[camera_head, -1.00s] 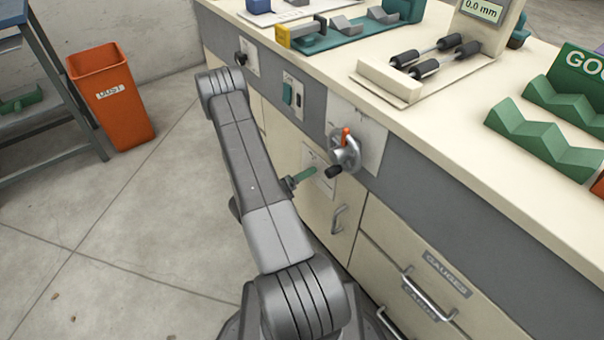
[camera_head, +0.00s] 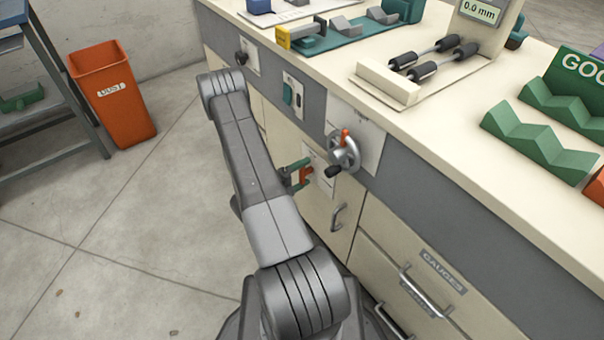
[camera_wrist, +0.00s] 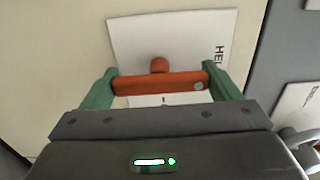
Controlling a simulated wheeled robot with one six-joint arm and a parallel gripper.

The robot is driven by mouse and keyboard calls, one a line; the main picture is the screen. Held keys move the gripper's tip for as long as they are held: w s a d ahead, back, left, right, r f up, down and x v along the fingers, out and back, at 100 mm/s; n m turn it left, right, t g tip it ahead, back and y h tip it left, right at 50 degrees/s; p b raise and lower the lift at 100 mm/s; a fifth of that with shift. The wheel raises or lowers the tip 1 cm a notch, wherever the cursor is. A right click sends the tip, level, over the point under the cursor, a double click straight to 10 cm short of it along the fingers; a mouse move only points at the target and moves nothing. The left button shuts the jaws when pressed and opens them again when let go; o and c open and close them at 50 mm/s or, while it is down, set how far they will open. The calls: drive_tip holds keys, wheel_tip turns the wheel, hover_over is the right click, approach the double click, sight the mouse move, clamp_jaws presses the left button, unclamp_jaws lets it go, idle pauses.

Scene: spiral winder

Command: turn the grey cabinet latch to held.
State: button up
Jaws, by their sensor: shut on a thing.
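The latch (camera_wrist: 160,82) is an orange-red bar with a short stub at its middle, set over a white label plate (camera_wrist: 140,42) on the cream cabinet door. In the wrist view the bar lies nearly level between my gripper's (camera_wrist: 161,77) two green fingers, which are shut on its ends. Part of a printed word, "HEL", shows at the plate's right side; the rest is hidden. In the head view my gripper (camera_head: 301,172) is at the door with the red latch (camera_head: 306,176) between its fingers, left of and below the handwheel.
A grey handwheel (camera_head: 344,153) with a black knob juts out close to the right of my gripper. A door handle (camera_head: 338,217) lies below. A green switch (camera_head: 287,94) is above. Drawer handles (camera_head: 428,292) stick out at lower right. The floor at left is open, near an orange bin (camera_head: 115,95).

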idle(0.4)
drive_tip(key=o, duration=0.9)
drive_tip(key=shift+c, duration=0.2)
drive_tip(key=p+v, duration=0.1)
drive_tip(key=v, duration=1.2)
drive_tip(key=shift+s+a, duration=0.3)
drive_tip(key=shift+w, duration=0.1)
drive_tip(key=shift+b+x, duration=0.5)
drive_tip(key=shift+x, duration=6.35)
drive_tip(key=shift+a, duration=0.1)
